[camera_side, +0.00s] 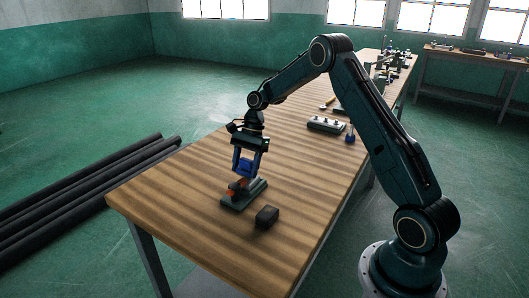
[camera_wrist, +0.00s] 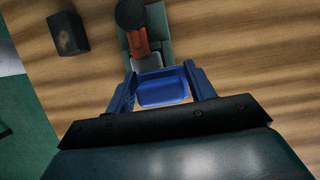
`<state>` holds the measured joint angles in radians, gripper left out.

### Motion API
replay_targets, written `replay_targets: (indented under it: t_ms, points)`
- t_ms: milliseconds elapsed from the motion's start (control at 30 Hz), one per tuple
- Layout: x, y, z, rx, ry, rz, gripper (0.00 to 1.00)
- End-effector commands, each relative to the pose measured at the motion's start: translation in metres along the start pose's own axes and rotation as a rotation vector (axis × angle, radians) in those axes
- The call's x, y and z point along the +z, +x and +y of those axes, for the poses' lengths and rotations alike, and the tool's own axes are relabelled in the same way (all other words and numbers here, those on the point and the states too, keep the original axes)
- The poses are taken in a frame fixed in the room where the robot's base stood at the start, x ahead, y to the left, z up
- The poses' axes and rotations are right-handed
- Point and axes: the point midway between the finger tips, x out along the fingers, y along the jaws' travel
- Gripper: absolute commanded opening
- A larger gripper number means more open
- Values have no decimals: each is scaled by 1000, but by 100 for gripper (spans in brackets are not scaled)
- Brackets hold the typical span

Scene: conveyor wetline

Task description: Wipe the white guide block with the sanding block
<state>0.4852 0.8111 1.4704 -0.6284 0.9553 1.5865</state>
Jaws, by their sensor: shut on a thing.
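My gripper (camera_side: 245,168) points down over the near part of the bench, and its blue fingers (camera_wrist: 160,92) also show in the wrist view. It is shut on a blue block (camera_wrist: 162,92), which I take to be the sanding block. Just beyond it in the wrist view is a pale block (camera_wrist: 146,63), likely the white guide block, on a green base (camera_wrist: 158,25). An orange-red part (camera_wrist: 138,42) with a black round knob (camera_wrist: 130,13) stands on the same base. The blue block hides part of the pale block's near side; I cannot tell whether they touch.
A small dark block (camera_side: 267,217) lies on the wooden bench (camera_side: 180,195) beside the base. Farther back are a grey fixture (camera_side: 326,124), a small blue item (camera_side: 350,137) and scattered tools. The bench left of the base is clear. Black pipes (camera_side: 80,190) lie on the floor.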

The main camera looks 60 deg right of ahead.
Motion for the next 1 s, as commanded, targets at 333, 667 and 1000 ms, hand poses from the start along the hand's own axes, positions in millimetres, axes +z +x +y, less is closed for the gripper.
replay_targets:
  t_ms: [333, 667, 1000]
  points:
    - [0, 0, 24, 2, 4, 0, 33]
    - [1, -3, 46, 0, 1, 0, 33]
    - [18, -43, 46, -3, 0, 2, 33]
